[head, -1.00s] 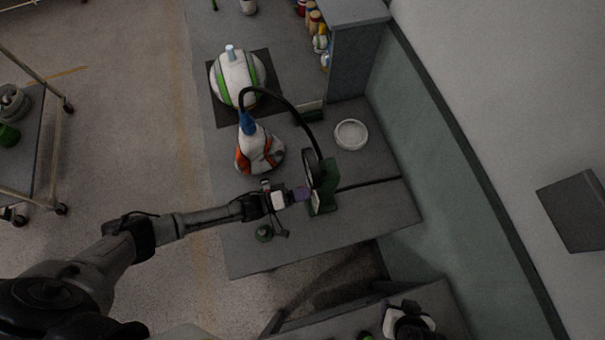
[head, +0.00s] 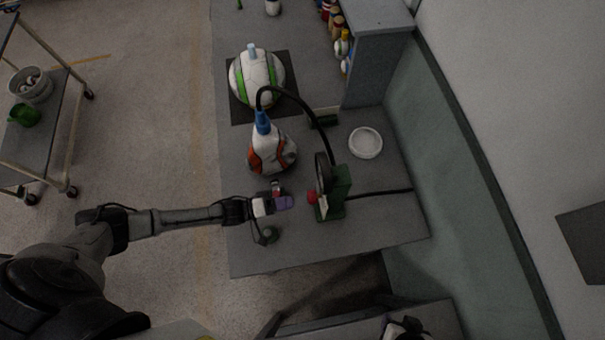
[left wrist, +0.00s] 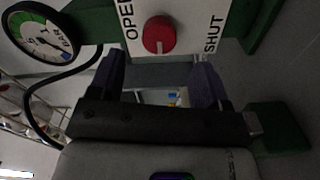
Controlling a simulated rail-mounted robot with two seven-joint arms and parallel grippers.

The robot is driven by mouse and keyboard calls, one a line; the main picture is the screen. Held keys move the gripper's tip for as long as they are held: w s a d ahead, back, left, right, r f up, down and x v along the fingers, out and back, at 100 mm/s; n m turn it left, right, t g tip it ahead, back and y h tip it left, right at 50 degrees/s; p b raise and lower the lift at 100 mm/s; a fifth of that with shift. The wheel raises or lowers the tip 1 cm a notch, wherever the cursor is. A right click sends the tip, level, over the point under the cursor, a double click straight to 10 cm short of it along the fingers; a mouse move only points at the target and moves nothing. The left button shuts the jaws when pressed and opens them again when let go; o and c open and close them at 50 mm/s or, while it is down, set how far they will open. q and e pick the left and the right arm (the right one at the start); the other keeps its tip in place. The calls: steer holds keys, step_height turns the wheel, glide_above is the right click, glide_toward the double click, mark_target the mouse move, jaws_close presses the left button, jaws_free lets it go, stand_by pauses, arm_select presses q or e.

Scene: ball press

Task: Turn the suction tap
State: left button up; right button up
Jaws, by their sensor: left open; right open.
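The suction tap is a red round knob (head: 312,197) on the white face of a green stand (head: 339,190). It also shows in the left wrist view (left wrist: 159,35), with "OPEN" on its left and "SHUT" on its right. My left gripper (head: 286,202) is open, with purple fingers, just left of the knob in the head view and apart from it. In the left wrist view the spread fingers (left wrist: 160,72) are below the knob with nothing between them. My right gripper (head: 408,327) is at the bottom edge of the head view, partly cut off.
A round gauge (left wrist: 40,38) is on the stand.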

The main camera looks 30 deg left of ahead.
arm_select(q)
steer(key=shift+b+v, duration=0.35)
steer(key=shift+v, duration=2.65)
steer(key=d+r+m+g+y, duration=0.2)
steer(key=d+r+m+y, duration=0.15)
steer(key=d+y, duration=0.5)
steer(key=s+a+r+m+g+y, duration=0.5)
steer(key=s+a, duration=0.3)
steer(key=s, duration=0.3)
step_height(320, 180, up, 15)
steer(key=n+g+p, duration=0.1)
steer(key=p, duration=1.4)
steer(key=shift+s, duration=0.1)
